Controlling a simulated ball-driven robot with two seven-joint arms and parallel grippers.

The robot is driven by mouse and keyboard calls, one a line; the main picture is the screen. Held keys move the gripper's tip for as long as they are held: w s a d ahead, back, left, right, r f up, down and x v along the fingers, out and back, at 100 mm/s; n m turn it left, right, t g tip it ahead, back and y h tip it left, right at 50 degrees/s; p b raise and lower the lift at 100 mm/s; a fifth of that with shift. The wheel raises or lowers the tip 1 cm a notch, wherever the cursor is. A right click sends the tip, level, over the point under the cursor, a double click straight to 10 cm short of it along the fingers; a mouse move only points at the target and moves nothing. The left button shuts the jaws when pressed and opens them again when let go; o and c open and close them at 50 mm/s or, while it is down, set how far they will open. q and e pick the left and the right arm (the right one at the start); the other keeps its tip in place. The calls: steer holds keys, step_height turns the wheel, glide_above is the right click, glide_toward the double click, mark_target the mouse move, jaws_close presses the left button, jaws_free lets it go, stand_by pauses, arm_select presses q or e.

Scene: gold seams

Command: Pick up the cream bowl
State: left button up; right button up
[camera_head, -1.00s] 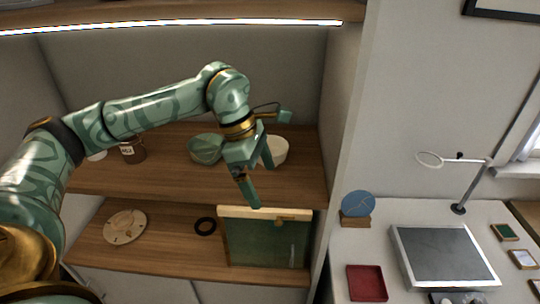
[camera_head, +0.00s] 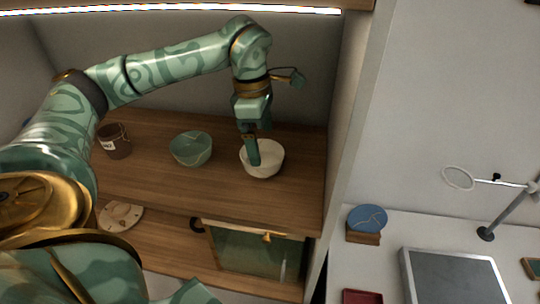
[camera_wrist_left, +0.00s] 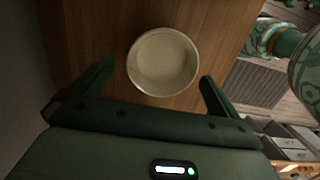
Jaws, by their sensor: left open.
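The cream bowl (camera_head: 268,165) stands upright on the upper wooden shelf, right of the green bowl. My left gripper (camera_head: 253,153) reaches down from above, and one finger covers part of the bowl in the head view. In the left wrist view the cream bowl (camera_wrist_left: 163,62) looks empty. It lies ahead of and between the two spread fingers of my left gripper (camera_wrist_left: 155,88), with a gap on each side. The left gripper is open and holds nothing. My right gripper is not in view.
A green bowl (camera_head: 191,148) with thin seams stands left of the cream bowl. A brown labelled jar (camera_head: 115,141) is farther left. The shelf wall (camera_head: 343,110) is at the right. Below are a pale plate (camera_head: 121,216) and a green-fronted panel (camera_head: 255,252).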

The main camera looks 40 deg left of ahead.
mark_target(264, 164)
arm_select(q)
steer(key=shift+s+d+f, duration=0.1)
steer(key=shift+f, duration=0.55)
steer(key=shift+s+d+f, duration=0.1)
steer(key=shift+f, duration=0.5)
step_height(264, 164, down, 4)
steer(key=shift+w+d+r+b, duration=0.15)
steer(key=shift+b, duration=0.15)
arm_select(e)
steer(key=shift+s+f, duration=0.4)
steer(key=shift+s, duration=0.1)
arm_select(q)
steer(key=c, duration=1)
steer(key=shift+o, duration=0.2)
